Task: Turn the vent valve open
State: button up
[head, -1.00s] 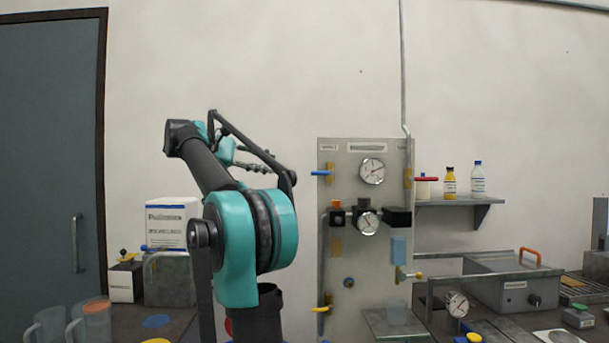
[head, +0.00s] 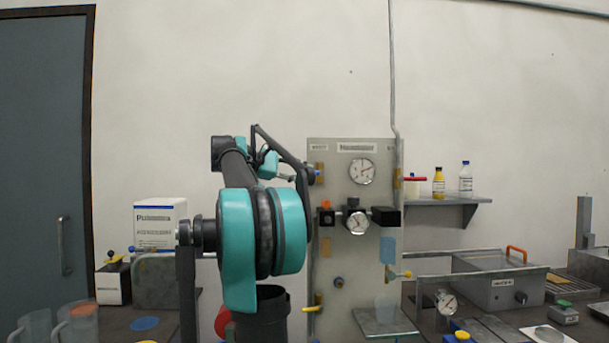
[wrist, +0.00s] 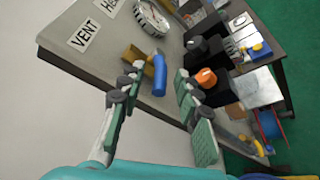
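The vent valve has a blue lever (wrist: 159,80) on a brass body (wrist: 133,57), beside a label reading VENT (wrist: 84,36) on the grey panel in the wrist view. The lever juts out from the body. My gripper (wrist: 158,71) is open, with one finger on each side of the lever; I cannot tell whether either touches it. In the head view the valve's brass body (head: 319,167) shows at the panel's upper left edge. There my gripper is mostly hidden by my arm, and most of the lever is covered.
The panel (head: 345,260) also carries an upper gauge (head: 362,171), a lower gauge (head: 357,223), an orange-topped knob (head: 326,217) and a yellow lever (head: 312,309) low on the left. A shelf with bottles (head: 445,200) is to the right.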

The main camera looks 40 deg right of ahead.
jog(key=shift+d, duration=0.1)
jog(key=shift+c, duration=0.3)
jog(key=shift+f, duration=0.1)
grip_shut()
